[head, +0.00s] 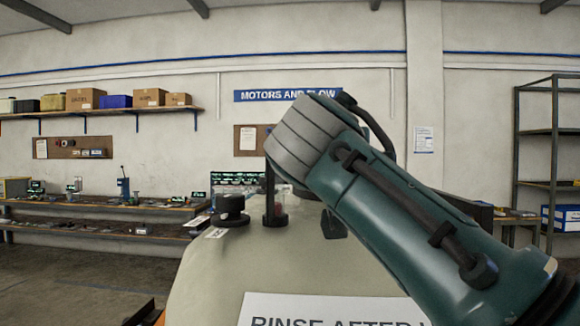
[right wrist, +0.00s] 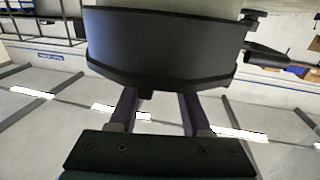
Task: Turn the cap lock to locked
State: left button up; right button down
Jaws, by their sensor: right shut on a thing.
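The pale tank (head: 215,270) fills the lower middle of the head view. On its top stand a round black cap (head: 230,209) and, just right of it, a dark fitting with a red part (head: 281,208). My teal right arm comes in from the right and ends above the tank. In the right wrist view my right gripper (right wrist: 155,105) has two dark fingers reaching to a wide dark curved body (right wrist: 165,50), which I take for the cap lock. The gripper is shut on it. The exact contact and the lock's angle are hidden. My left gripper is not in view.
A paper label (head: 330,309) is on the tank's front. Workbenches with small devices (head: 125,190) run along the back left wall, under a shelf of boxes (head: 85,98). A metal rack (head: 555,130) stands far right. Open floor (head: 90,265) lies left of the tank.

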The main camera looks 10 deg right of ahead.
dwell(0.3)
jog(key=shift+c, duration=1.8)
grip_release()
jog(key=shift+s+a, duration=0.15)
jog(key=shift+s, duration=0.1)
jog(key=b+v, duration=0.4)
jog(key=v, duration=0.4)
jog(key=shift+f, duration=0.15)
jog(key=shift+s+a+b, duration=0.25)
jog(key=shift+s+b, duration=0.05)
jog(key=shift+s, duration=0.35)
